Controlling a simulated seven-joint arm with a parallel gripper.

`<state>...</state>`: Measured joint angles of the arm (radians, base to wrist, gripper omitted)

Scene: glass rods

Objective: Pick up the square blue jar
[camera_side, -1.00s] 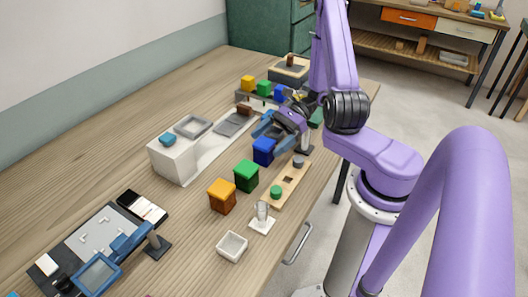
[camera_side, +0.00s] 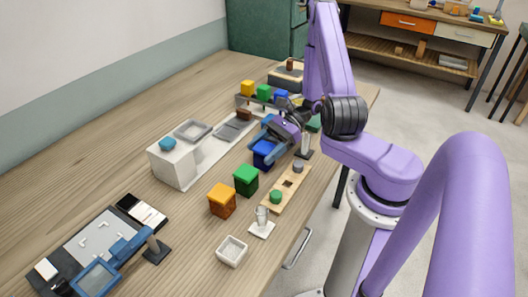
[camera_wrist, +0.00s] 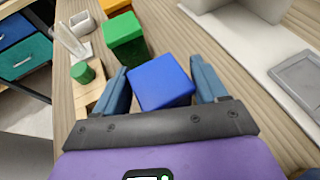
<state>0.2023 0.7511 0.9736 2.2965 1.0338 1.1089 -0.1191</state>
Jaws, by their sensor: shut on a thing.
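The square blue jar (camera_side: 264,157) stands at the far end of a row of jars on the wooden table. In the wrist view its blue top (camera_wrist: 161,82) lies between the two blue fingers. My gripper (camera_side: 267,142) is lowered over the jar from above, with one finger on each side. It is shut on the jar. The jar looks upright, and the side view does not show clear space beneath it. My fingers hide part of its upper sides.
A green jar (camera_side: 246,180) stands close beside the blue one, then an orange jar (camera_side: 222,199). A wooden block with a green knob (camera_side: 275,197) lies to the right. A white box (camera_side: 171,163) stands to the left. Small coloured jars (camera_side: 264,92) stand on a rack behind.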

